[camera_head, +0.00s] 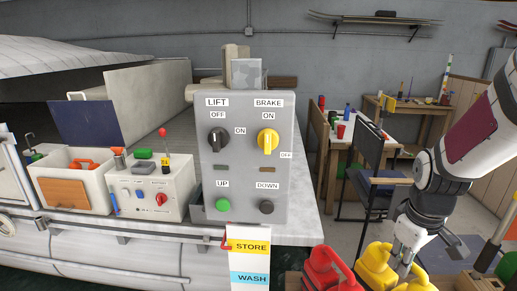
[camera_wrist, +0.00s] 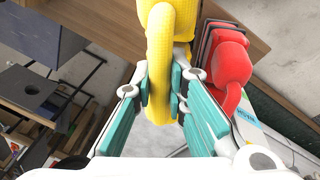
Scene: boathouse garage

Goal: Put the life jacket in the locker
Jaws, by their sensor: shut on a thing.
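My gripper (camera_wrist: 162,88) is shut on a yellow thing (camera_wrist: 160,40) with a rounded, loop-like part and a fine woven-looking surface. It may be the life jacket, but its whole shape does not show. In the head view my gripper (camera_head: 404,262) points down at the lower right, with yellow shapes (camera_head: 374,268) at its fingers. A red thing with a loop (camera_head: 326,272) lies just left of them and shows right of the fingers in the wrist view (camera_wrist: 231,62). I cannot pick out a locker in either view.
A grey control panel (camera_head: 243,190) marked LIFT and BRAKE stands mid-view, above a STORE/WASH sign (camera_head: 249,248). Left are a white bin (camera_head: 70,190) and a white box with knobs (camera_head: 150,190). A dark chair (camera_head: 375,185) and workbenches (camera_head: 395,108) stand behind, right.

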